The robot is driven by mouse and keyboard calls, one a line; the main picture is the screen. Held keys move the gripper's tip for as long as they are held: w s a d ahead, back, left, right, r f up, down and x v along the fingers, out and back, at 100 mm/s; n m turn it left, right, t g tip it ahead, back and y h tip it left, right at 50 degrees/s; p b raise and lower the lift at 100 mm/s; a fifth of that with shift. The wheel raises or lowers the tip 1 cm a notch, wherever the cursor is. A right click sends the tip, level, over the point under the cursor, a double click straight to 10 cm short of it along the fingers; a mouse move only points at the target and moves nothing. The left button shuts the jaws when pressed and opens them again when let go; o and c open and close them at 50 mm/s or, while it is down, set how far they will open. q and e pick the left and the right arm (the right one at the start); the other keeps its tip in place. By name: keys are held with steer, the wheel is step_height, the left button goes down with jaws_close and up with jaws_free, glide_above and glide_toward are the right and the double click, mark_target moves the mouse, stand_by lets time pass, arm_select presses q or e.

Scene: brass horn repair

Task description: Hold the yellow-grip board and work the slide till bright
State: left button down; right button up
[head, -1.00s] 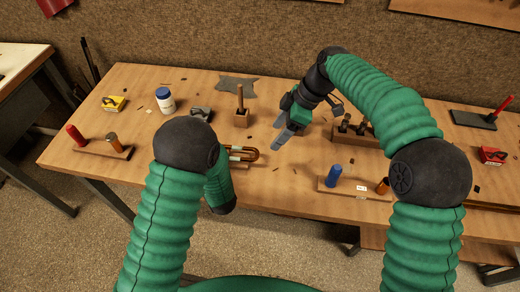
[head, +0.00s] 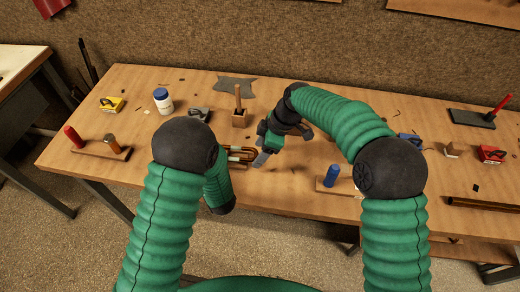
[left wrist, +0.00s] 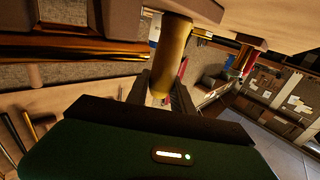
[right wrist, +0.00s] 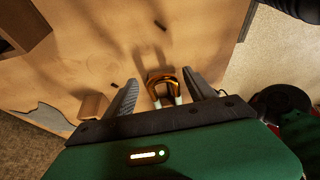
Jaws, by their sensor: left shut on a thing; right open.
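The yellow grip (left wrist: 173,58) stands between the fingers of my left gripper (left wrist: 162,88), which is shut on it. It joins a wooden board (left wrist: 190,8) at the top of the left wrist view. The brass slide (head: 240,152) is a U-shaped tube beside the left forearm. My right gripper (head: 262,160) is open just right of its curved end. In the right wrist view the slide's bow (right wrist: 162,76) shows between the spread fingers, with no clear contact.
A board with a red grip (head: 75,135) lies at left, and one with a blue grip (head: 332,173) at right. A block with a peg (head: 239,118), a white jar (head: 163,102) and a grey cloth (head: 236,86) are behind the slide. A brass tube (head: 484,204) lies far right.

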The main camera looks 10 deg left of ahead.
mark_target(249, 149)
jaws_close()
stand_by(0.3)
steer(key=shift+a+r, duration=0.1)
steer(key=shift+a, duration=1.5)
jaws_free()
steer(key=v, duration=1.1)
steer(key=shift+d+r, duration=0.25)
steer(key=shift+r, duration=0.1)
